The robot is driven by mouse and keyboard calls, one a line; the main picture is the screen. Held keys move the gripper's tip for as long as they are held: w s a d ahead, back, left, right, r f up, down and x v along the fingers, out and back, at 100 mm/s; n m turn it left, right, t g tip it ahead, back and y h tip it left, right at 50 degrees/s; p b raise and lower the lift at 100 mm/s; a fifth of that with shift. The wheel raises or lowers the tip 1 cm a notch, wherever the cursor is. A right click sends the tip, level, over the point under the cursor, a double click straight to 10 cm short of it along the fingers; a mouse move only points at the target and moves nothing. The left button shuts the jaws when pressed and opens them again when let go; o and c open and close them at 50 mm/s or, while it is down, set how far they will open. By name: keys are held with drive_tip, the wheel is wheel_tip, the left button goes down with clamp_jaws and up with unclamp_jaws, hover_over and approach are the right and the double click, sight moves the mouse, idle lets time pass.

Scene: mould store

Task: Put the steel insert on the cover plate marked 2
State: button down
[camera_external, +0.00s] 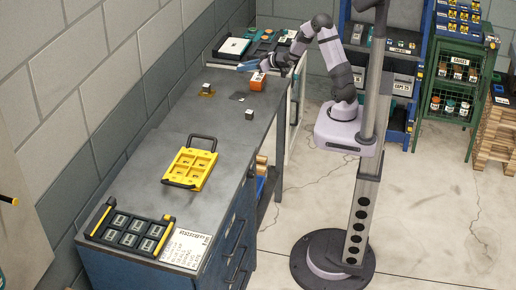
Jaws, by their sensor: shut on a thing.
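Two small grey cubes with pale tops, like steel inserts, stand on the bench: one cube (207,87) at the left, another cube (249,114) nearer the right edge. I cannot tell whether either is the task's insert. A black rack with yellow ends (157,219) holds several grey cover plates (120,220) at the near end; their marks are unreadable.
The orange block (258,83) stands near the bench's right edge. A yellow mould (178,183) with black handles lies mid-bench. A white label sheet (185,248) is beside the rack. A white-topped box (234,46) is at the far end. Bare bench (190,125) separates the cubes and mould.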

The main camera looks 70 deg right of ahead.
sight(244, 98)
drive_tip(key=a, duration=0.1)
drive_tip(key=a+f+n+y, duration=0.1)
drive_tip(key=a, duration=0.1)
drive_tip(key=shift+w+f, duration=0.15)
drive_tip(key=shift+f, duration=0.1)
drive_tip(key=shift+f+p, duration=0.4)
drive_tip(key=shift+f, duration=4.55)
drive_tip(key=shift+f, duration=0.15)
drive_tip(key=c, duration=1.5)
unclamp_jaws()
drive_tip(key=shift+o, duration=0.2)
